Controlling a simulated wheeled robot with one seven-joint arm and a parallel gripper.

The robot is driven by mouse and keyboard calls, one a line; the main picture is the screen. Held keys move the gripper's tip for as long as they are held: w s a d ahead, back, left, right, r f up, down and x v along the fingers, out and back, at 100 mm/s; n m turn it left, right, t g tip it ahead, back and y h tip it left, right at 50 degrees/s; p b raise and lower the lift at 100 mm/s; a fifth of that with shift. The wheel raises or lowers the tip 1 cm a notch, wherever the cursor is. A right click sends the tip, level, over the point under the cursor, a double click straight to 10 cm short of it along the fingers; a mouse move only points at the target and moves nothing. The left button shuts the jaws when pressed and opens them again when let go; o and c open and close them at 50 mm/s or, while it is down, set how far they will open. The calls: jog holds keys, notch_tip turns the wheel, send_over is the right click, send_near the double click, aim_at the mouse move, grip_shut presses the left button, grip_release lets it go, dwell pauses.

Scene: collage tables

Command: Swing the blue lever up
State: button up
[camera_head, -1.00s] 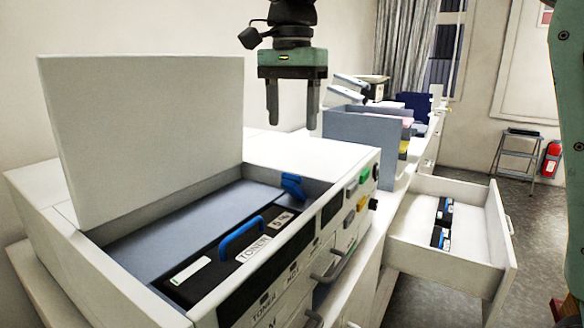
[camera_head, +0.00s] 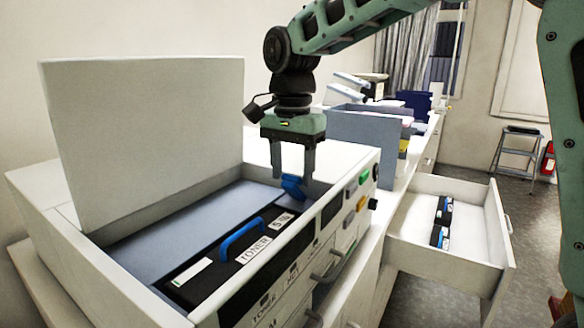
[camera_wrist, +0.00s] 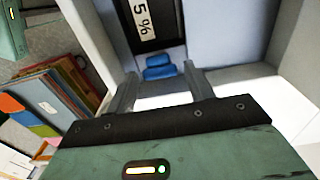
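The blue lever (camera_head: 293,190) sits at the far right end of the white machine's open bay, beside the inner wall. In the wrist view it shows as a small blue block (camera_wrist: 160,72) just beyond my fingertips. My gripper (camera_head: 292,178) is open, pointing down, with a finger to either side of the lever in the head view. In the wrist view the lever appears between the fingertips (camera_wrist: 160,70); I cannot tell whether they touch it. A black toner cartridge (camera_head: 195,285) with a blue loop handle lies in the bay, labelled "TONER" and "5 %".
The machine's raised white lid (camera_head: 145,130) stands at the left of the bay. The bay's front wall carries coloured buttons (camera_head: 363,177). A drawer (camera_head: 465,262) is open at the right with black cartridges inside. Grey dividers (camera_head: 360,138) with folders stand behind.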

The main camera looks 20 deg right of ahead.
jog(key=c, duration=0.7)
jog(key=shift+w+d+r+p, duration=0.1)
jog(key=shift+p, duration=0.2)
jog(key=p, duration=0.1)
jog(key=d+g+y+p, duration=0.1)
jog(key=shift+w+r+p, duration=0.3)
jog(key=y+p, duration=0.1)
jog(key=w+d+g+y+p, duration=0.1)
jog(key=p, duration=0.1)
jog(key=shift+r, duration=0.1)
jog(key=y+p, duration=0.1)
jog(key=d+g+p, duration=0.1)
jog(key=p, duration=0.1)
jog(key=shift+w+d+g+y, duration=0.1)
jog(key=shift+w+g+y, duration=0.2)
jog(key=shift+w+y, duration=0.1)
jog(key=shift+w+d+f+g+y+p, duration=0.25)
jog(key=shift+d+f+g+y+p, duration=0.2)
jog(key=shift+y+p, duration=0.45)
